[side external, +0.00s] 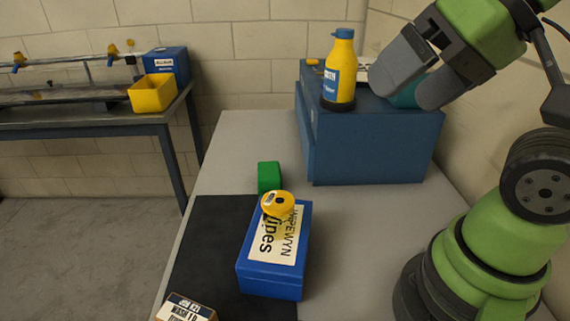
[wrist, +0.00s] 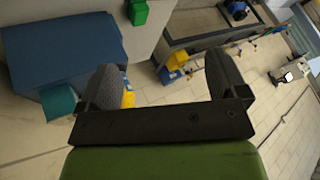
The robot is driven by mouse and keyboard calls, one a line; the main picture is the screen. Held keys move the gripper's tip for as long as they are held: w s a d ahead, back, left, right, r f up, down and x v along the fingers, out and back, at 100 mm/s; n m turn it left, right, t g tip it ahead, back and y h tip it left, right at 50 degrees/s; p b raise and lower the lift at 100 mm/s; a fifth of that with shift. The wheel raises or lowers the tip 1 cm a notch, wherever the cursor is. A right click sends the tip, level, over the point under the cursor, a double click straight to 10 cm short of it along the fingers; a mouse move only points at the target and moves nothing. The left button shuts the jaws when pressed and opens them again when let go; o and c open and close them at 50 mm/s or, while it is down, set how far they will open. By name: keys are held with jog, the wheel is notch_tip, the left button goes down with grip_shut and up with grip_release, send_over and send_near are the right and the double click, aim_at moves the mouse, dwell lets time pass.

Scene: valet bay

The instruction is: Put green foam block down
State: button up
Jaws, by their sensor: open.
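The green foam block (side external: 269,176) stands on the grey table, just behind the blue wipes box and near the edge of the black mat. It also shows at the top of the wrist view (wrist: 137,12). My gripper (side external: 412,84) is high at the upper right, in front of the blue chest's top as pictured, well away from the green block. Its fingers are apart in the wrist view (wrist: 165,80), with nothing held between them.
A yellow bottle (side external: 339,72) stands on the blue chest (side external: 375,145). A teal object (side external: 405,98) is partly hidden behind my fingers. The wipes box (side external: 273,270) carries a yellow round item (side external: 277,204). The black mat (side external: 205,240) is mostly bare. A yellow bin (side external: 152,95) sits on the back bench.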

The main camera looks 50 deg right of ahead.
jog(key=n+g+h, duration=0.4)
jog(key=n+h, duration=0.1)
jog(key=n, duration=2.6)
send_over(269, 168)
jog(key=s+a, duration=0.2)
notch_tip(269, 168, down, 21)
jog(key=shift+a, duration=0.1)
jog(key=shift+n, duration=0.3)
jog(key=x, duration=0.4)
jog(key=shift+f, duration=0.2)
jog(key=x, duration=0.5)
jog(key=shift+d+f, duration=0.2)
jog(key=shift+f, duration=0.1)
jog(key=shift+c, duration=0.2)
